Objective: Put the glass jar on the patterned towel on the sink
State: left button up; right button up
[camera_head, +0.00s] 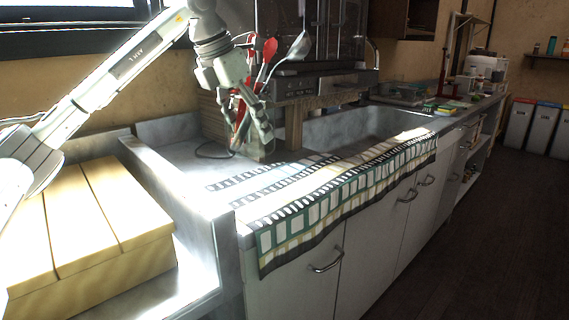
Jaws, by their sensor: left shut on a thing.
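The patterned towel (345,187), with green, white, yellow and black bands, lies over the sink counter and hangs down its front edge. My left gripper (252,142) points down above the counter behind the towel's left part. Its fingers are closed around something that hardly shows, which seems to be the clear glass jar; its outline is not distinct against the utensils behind. A thin dark curved line (212,152) shows on the counter just left of the fingers; I cannot tell what it belongs to. My right gripper is not in view.
Red and metal utensils (292,52) stand behind my gripper. The sink basin (372,124) is to the right. A raised metal edge (180,195) and yellow boxes (90,235) are at the left. The towel's top is clear.

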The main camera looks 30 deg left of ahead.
aim_at(266, 115)
pick_arm(q)
jog(key=w+d+f, duration=0.1)
jog(key=w, duration=0.1)
jog(key=w+d+f, duration=0.3)
jog(key=w, duration=0.1)
jog(key=shift+d+f, duration=0.15)
jog(key=shift+f, duration=0.05)
notch_tip(266, 115, down, 3)
jog(key=shift+f, duration=0.5)
jog(key=o, duration=1.5)
jog(key=v, duration=1.1)
jog(key=shift+r+p, duration=0.2)
jog(key=shift+p, duration=0.15)
jog(key=shift+s+r, duration=0.15)
jog(key=shift+r, duration=0.15)
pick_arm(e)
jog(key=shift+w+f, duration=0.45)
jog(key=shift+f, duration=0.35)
